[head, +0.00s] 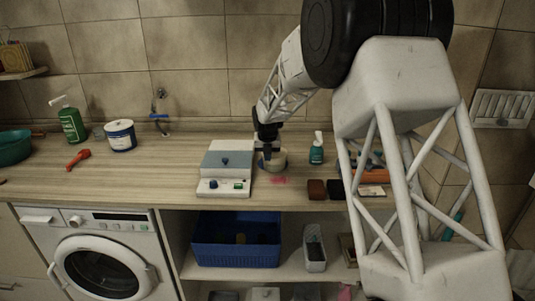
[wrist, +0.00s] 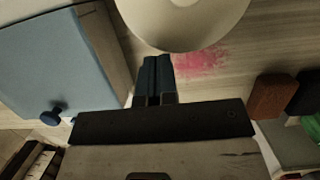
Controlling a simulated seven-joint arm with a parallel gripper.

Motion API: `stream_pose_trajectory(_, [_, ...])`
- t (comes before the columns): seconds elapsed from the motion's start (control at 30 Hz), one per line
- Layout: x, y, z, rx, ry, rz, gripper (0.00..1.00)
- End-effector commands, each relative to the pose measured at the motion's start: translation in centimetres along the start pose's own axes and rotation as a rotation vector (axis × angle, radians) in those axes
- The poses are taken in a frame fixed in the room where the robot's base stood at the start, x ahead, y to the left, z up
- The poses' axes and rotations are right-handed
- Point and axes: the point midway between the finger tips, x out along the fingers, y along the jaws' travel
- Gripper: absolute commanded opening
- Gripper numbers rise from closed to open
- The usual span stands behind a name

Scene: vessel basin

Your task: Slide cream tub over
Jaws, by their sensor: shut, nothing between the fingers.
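The cream tub (head: 280,160) is a round, pale vessel standing on the wooden counter, just right of the blue-lidded appliance. My gripper (head: 268,156) is in front of it and hides part of it in the head view. In the wrist view the tub (wrist: 185,18) fills the top middle, cut off by the frame edge. My gripper's blue fingers (wrist: 155,68) are shut together and empty, with their tips right at the tub's near edge. I cannot tell whether they touch it.
The blue-lidded appliance (head: 226,170) stands close on the left. A pink patch (head: 281,180) marks the counter near the tub. A brown block (head: 317,189), a dark block (head: 337,188) and a teal bottle (head: 316,150) are to the right. The counter's front edge is near.

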Motion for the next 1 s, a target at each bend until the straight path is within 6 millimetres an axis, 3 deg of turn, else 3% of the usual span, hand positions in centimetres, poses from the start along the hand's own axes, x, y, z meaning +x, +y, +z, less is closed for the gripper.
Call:
stream_pose_trajectory(0.13, [-0.5,0.0,-1.5,-0.001,-0.002,0.001,0.0])
stream_pose_trajectory(0.6, [-8.4,0.0,-1.3,0.0,-0.004,0.001,0.0])
stream_pose_trajectory(1.0, [-10.5,0.0,-1.4,0.0,-0.003,0.0,0.0])
